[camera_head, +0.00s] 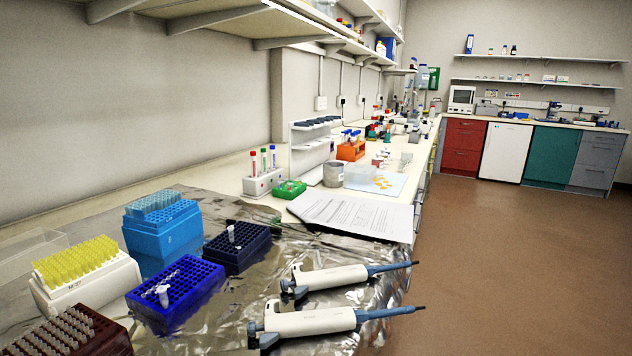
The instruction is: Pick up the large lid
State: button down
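A clear, see-through plastic piece that looks like the large lid (30,247) lies on the foil at the far left of the bench. It is behind and left of the white rack of yellow pipette tips (88,272), and the frame cuts off its left side. Its clear walls make its exact outline hard to tell. My gripper does not show in this view, so its place relative to the lid and whether it holds anything cannot be seen.
Around the lid stand a light blue tip box (162,238), a blue tube rack (176,294), a dark navy rack (237,248) and a brown tip rack (68,335). Two pipettes (310,322) lie at the front right. Papers (352,213) lie behind them. A shelf (250,22) overhangs the bench.

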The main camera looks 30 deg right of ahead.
aim_at(361, 172)
jog(key=l, duration=0.55)
jog(key=i+l, duration=0.1)
jog(key=l, duration=0.3)
jog(key=i+l, duration=0.15)
jog(key=l, duration=0.25)
jog(key=i+l+z, duration=0.1)
jog(key=l, duration=0.3)
jog(key=i+l, duration=0.1)
jog(key=l, duration=0.3)
jog(key=i+l+z, duration=0.1)
jog(key=l, duration=0.3)
jog(key=i+j, duration=0.15)
jog(key=i, duration=0.9)
jog(key=l+z, duration=0.05)
